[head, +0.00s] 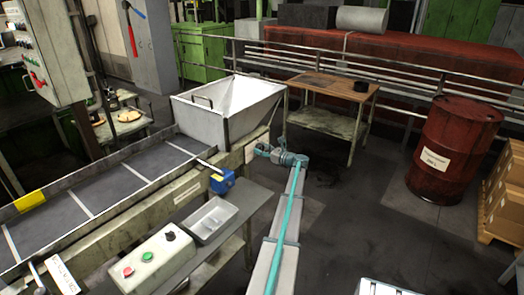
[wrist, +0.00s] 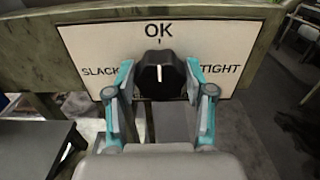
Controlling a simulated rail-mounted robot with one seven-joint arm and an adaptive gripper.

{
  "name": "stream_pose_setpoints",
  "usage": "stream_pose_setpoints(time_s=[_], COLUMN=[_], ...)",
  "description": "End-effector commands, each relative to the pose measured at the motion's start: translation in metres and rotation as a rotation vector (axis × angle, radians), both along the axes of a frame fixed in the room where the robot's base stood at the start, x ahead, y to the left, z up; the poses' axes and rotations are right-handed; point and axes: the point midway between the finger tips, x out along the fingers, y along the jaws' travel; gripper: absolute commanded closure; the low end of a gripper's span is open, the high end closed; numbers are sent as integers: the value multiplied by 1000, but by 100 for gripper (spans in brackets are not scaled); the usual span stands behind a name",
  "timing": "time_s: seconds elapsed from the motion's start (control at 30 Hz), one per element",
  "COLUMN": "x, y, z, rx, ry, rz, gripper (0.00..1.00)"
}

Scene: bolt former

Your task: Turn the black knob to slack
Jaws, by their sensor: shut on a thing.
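The black knob (wrist: 160,73) sits on a white plate (wrist: 92,45) marked SLACK at the left, OK at the top and TIGHT at the right. Its white pointer line stands upright, toward OK. My gripper (wrist: 159,82) is shut on the knob, with one teal-edged finger on each side of it. In the head view my gripper (head: 262,151) is at the side of the conveyor frame, just below the white hopper. The knob itself cannot be made out there.
The white hopper (head: 228,105) stands at the end of the belt (head: 120,178). A wooden-topped table (head: 335,88) and red barrel (head: 453,148) stand beyond open floor.

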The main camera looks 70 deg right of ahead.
Motion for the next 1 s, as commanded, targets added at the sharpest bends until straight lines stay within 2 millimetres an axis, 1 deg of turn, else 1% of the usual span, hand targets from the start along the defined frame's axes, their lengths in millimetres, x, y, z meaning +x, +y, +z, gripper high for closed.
stream_pose_setpoints(time_s=[0.17, 0.37, 1.0], x=[0, 0, 1], y=[1, 2, 4], z=[-5, -8, -10], rx=[-57, -183, -764], ry=[14, 45, 188], rz=[0, 0, 0], gripper=[82, 82, 82])
